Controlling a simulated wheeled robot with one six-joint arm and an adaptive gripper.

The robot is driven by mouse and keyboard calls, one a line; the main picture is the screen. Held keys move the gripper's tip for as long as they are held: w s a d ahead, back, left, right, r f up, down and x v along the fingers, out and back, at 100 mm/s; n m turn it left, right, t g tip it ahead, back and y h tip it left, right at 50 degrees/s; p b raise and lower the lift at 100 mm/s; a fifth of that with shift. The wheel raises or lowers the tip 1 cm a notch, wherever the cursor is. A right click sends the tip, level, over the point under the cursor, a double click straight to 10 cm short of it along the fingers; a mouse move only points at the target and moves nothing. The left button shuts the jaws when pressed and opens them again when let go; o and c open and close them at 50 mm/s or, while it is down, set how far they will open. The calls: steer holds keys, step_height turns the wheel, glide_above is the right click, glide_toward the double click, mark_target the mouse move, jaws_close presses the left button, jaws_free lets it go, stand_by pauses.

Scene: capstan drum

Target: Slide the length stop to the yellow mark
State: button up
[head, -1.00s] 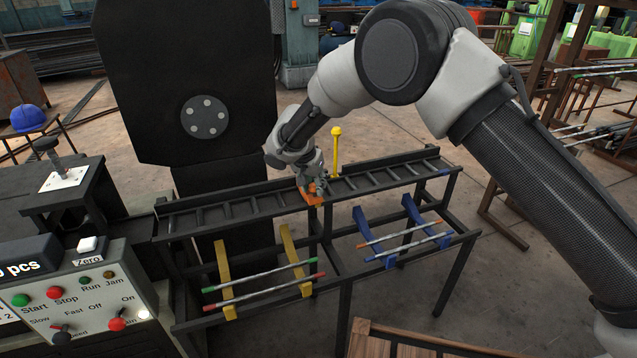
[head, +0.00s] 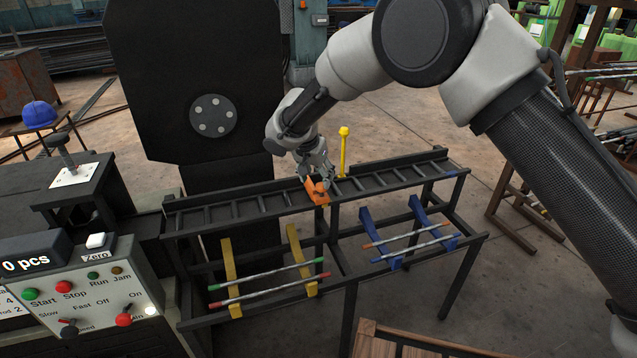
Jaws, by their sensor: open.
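The length stop is an orange block (head: 318,191) on the black roller rack (head: 245,212), near the rack's middle. A yellow post with a round top (head: 344,152) stands at the rack's back edge, a little right of the orange block. My gripper (head: 318,180) is just above and behind the orange block, pointing down, with its fingers apart. The fingers overlap the block in the picture, so I cannot tell whether they touch it. The foot of the yellow post is partly hidden behind the rack.
Below the rack, yellow arms (head: 230,277) and blue arms (head: 381,239) carry several thin rods. A control panel (head: 85,295) with buttons and levers stands at the left. A tall black machine housing (head: 190,70) rises behind the rack. A wooden crate (head: 425,343) is at the bottom.

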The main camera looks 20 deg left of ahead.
steer(key=v, duration=0.7)
steer(key=shift+r, duration=0.15)
steer(key=shift+s, duration=0.15)
